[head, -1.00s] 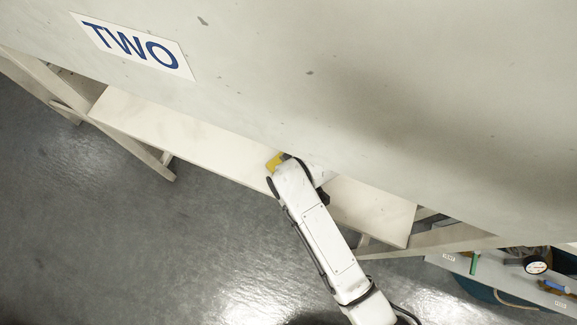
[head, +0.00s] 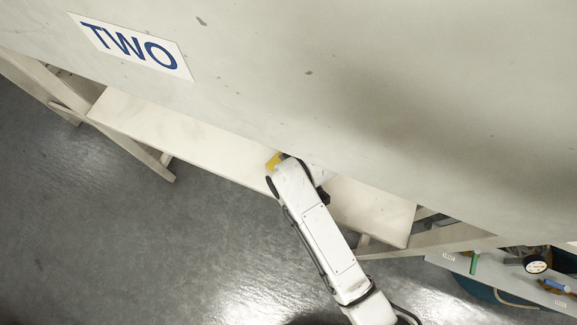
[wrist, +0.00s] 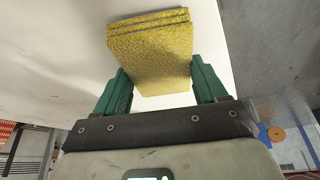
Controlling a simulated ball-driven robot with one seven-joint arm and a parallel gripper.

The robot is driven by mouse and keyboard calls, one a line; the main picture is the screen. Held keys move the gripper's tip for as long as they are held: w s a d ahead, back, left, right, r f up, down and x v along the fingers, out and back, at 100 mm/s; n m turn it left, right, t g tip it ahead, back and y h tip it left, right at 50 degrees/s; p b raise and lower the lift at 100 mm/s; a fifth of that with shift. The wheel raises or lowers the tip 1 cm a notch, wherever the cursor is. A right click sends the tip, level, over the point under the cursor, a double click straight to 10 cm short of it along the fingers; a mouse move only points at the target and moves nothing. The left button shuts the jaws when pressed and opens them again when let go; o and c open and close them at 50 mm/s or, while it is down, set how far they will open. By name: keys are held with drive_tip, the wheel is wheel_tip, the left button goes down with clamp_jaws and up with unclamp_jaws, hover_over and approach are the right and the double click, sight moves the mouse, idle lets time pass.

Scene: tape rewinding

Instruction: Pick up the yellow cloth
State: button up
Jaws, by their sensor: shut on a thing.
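The yellow cloth (wrist: 150,50) is a folded, layered, rough-textured pad in the wrist view. My gripper (wrist: 160,82) has its two green fingers on either side of the cloth's near end and is shut on it. In the head view a small yellow corner of the cloth (head: 273,161) shows at the shelf's back edge, beside the end of my arm. The rest of the cloth and the fingers are hidden there by my white arm.
A long pale shelf (head: 190,133) runs under a large grey panel with a "TWO" sign (head: 130,46). The shelf's left part is bare. At the lower right a grey ledge holds a round gauge (head: 536,265) and tools.

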wheel_tip(320, 180, up, 3)
drive_tip(key=shift+s+d+r, duration=0.1)
drive_tip(key=s+d, duration=0.4)
drive_tip(key=s+d+b, duration=0.1)
drive_tip(key=s+d, duration=0.7)
drive_tip(key=d, duration=0.1)
